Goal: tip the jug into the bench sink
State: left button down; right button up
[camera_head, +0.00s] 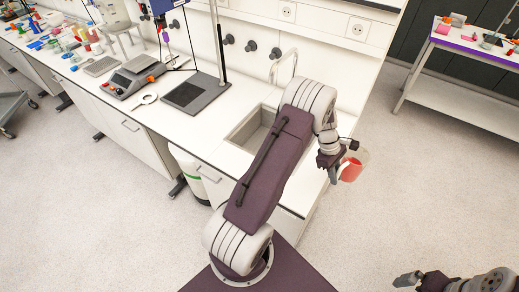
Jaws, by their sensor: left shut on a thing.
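The jug (351,170) is small and clear-looking, with red content. It is to the right of the bench end, over the floor in the picture. My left gripper (336,170) is shut on the jug at its left side and hides part of it. The bench sink (241,133) is a grey rectangular basin in the white bench top, left of my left arm, which hides its right part. My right gripper (408,279) is at the bottom right, apart from everything; its jaw opening is not clear.
A tap (284,66) curves up behind the sink. A stand with a dark base plate (195,92) and a device with a display (128,82) stand left of the sink. A white table (470,60) is at the far right. The floor between is clear.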

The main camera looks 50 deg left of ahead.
pick_arm(q)
jog(key=w+a+n+t, duration=0.1)
jog(key=a+n, duration=0.1)
jog(key=n, duration=0.1)
jog(key=w+a+n+t+y+p, duration=0.1)
jog(key=a+n, duration=0.1)
jog(key=n, duration=0.1)
jog(key=w+a+n+t+y, duration=0.1)
jog(key=a+n, duration=0.1)
jog(key=n, duration=0.1)
jog(key=shift+w+f, duration=0.15)
jog(key=shift+w, duration=0.25)
jog(key=a+f+n+y, duration=0.1)
jog(key=a+n, duration=0.2)
jog(key=s+a+f+n+y, duration=0.1)
jog(key=a+n, duration=0.2)
jog(key=a+f+n+y, duration=0.1)
jog(key=a+n, duration=0.2)
jog(key=shift+s+a+f+n+t+y+b, duration=0.25)
jog(key=shift+s+a+n+t+y+b, duration=0.05)
jog(key=shift+s+n+y, duration=0.1)
jog(key=shift+s+a+f+n+y, duration=0.2)
jog(key=shift+s+a+n+y, duration=0.15)
jog(key=shift+a+n, duration=0.4)
pick_arm(e)
jog(key=shift+w+r, duration=0.1)
jog(key=shift+r, duration=0.25)
